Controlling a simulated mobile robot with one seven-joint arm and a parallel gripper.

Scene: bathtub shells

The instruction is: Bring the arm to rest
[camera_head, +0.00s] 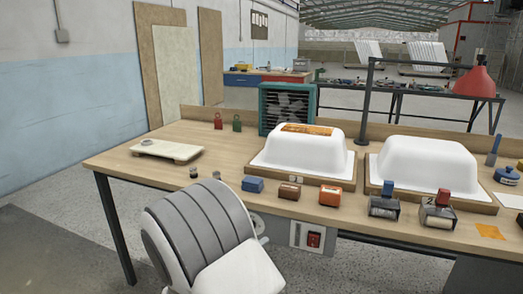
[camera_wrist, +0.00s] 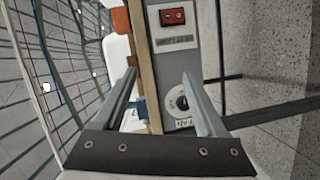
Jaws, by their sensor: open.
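My gripper (camera_wrist: 158,80) shows in the wrist view with its two grey fingers spread apart and nothing between the tips. Beyond the fingers is a grey control box (camera_wrist: 205,60) with a red switch (camera_wrist: 172,16) and a round dial (camera_wrist: 180,101). The wooden table edge (camera_wrist: 146,75) runs alongside the box. In the head view my white and grey arm is at the front of the workbench (camera_head: 225,160), near the control box (camera_head: 297,236) under its front edge. My fingers cannot be made out there.
Two white tub shells (camera_head: 303,151) (camera_head: 425,163) sit upside down on wooden bases. Blue, brown and orange blocks (camera_head: 289,191) and two stamp-like tools (camera_head: 385,205) (camera_head: 439,213) line the front. A pale board (camera_head: 167,149) lies at left.

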